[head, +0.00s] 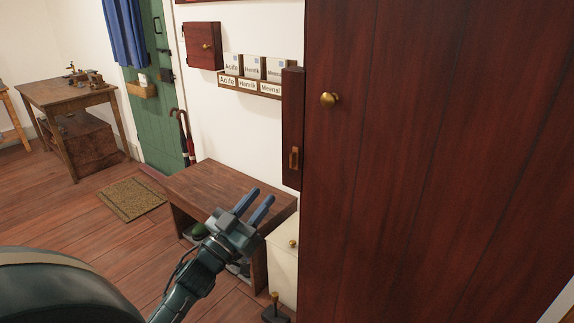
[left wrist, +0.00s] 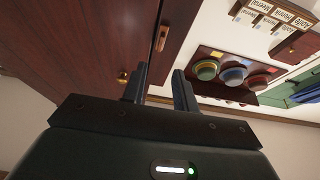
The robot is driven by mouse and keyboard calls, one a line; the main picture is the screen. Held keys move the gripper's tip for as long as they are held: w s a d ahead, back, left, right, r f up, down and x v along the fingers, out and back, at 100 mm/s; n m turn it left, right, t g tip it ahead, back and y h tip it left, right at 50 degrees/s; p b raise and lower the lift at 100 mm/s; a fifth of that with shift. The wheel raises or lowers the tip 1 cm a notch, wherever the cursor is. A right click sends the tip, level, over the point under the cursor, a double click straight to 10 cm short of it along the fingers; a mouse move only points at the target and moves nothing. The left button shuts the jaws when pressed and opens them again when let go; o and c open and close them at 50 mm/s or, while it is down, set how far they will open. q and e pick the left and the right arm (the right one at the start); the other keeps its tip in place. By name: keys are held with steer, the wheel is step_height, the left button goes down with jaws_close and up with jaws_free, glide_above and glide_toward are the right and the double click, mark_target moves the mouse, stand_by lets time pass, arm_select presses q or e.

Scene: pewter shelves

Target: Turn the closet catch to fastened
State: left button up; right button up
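The closet (head: 430,150) is a tall dark red-brown wooden body filling the right of the head view, with a round brass knob (head: 329,99). The catch (head: 294,159) is a small brass piece, upright in the head view, low on a narrow wooden strip (head: 292,110) left of the closet front. In the left wrist view the catch (left wrist: 162,38) shows beyond my fingers, and the knob (left wrist: 122,76) is left of them. My left gripper (head: 256,203) is open and empty, below and left of the catch, apart from it. My right gripper is out of view.
A low wooden bench (head: 225,178) with shoes underneath stands below my left gripper. A cream cabinet (head: 284,265) stands beside the closet. A letter rack (head: 250,87) and small wall cupboard (head: 203,46) hang on the wall. Space before the catch looks clear.

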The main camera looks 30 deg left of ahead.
mark_target(291, 161)
arm_select(q)
steer(key=p+x, duration=0.1)
steer(key=x, duration=1)
steer(key=shift+f, duration=0.15)
steer(key=shift+c, duration=0.3)
jaws_close()
